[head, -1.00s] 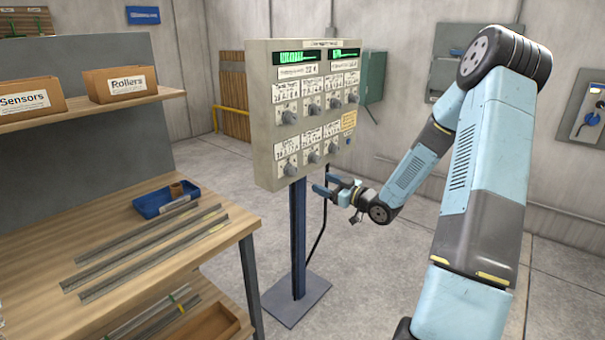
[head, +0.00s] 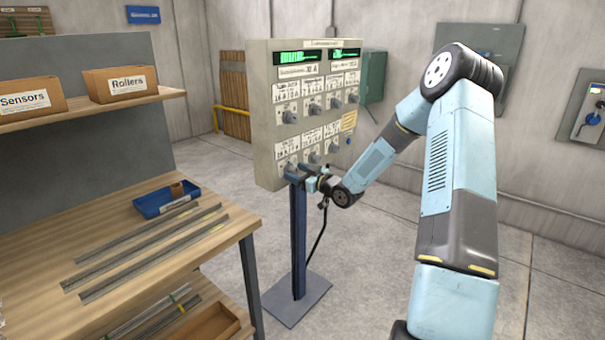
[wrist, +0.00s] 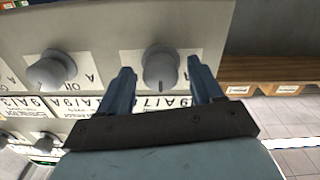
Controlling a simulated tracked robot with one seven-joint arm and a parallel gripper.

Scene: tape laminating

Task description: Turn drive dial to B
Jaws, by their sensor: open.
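A grey-beige control panel (head: 262,130) with two green displays and rows of grey dials stands on a blue post. I cannot read which label names the drive dial. My gripper (head: 297,174) is at the panel's lower edge, by the bottom-left dial (head: 291,167). In the wrist view, which shows the panel upside down, the open blue fingers (wrist: 163,82) stand on either side of a round grey dial (wrist: 160,69). I see gaps on both sides of it. An "A" mark shows on the label beside it. Another dial (wrist: 51,70) is to the left.
A workbench (head: 130,310) with metal strips and a blue tray (head: 166,200) stands left of the panel. A blue post (head: 298,240) and a hanging black cable are below the panel. The floor to the right is clear.

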